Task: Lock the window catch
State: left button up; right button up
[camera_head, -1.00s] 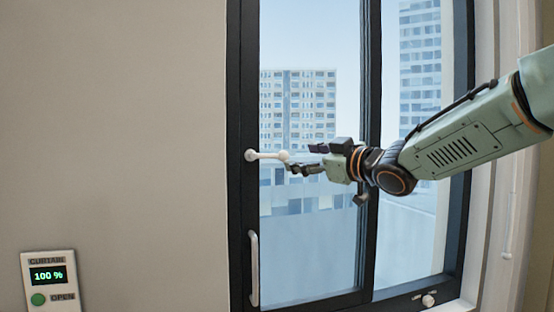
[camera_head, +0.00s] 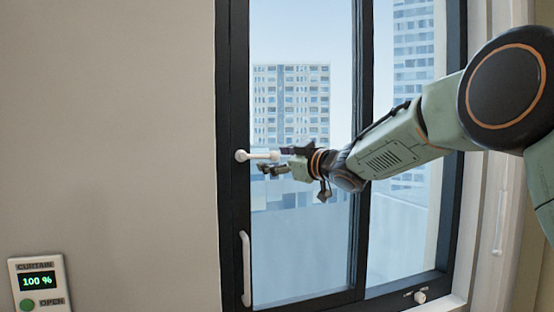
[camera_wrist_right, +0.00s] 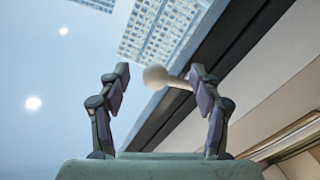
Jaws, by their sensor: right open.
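A white lever with a round knob at its free end (camera_head: 258,155), which looks like the window catch, lies level across the dark left window frame (camera_head: 233,90). Its pivot is at the left and its knob points right, over the glass. My right gripper (camera_head: 273,161) is open at the knob, one finger above and one below. My left gripper is not in view.
A white vertical handle (camera_head: 246,268) is on the frame below the lever. A small white knob (camera_head: 420,297) with tiny labels is on the bottom rail. A curtain panel (camera_head: 38,284) reading 100 % is on the wall at lower left. My right arm crosses the window.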

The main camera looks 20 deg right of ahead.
jog(key=shift+s, duration=0.15)
jog(key=shift+a+r, duration=0.1)
jog(key=shift+a, duration=0.2)
jog(key=c, duration=0.6)
jog(key=shift+w+d, duration=0.2)
jog(key=c, duration=0.3)
grip_shut()
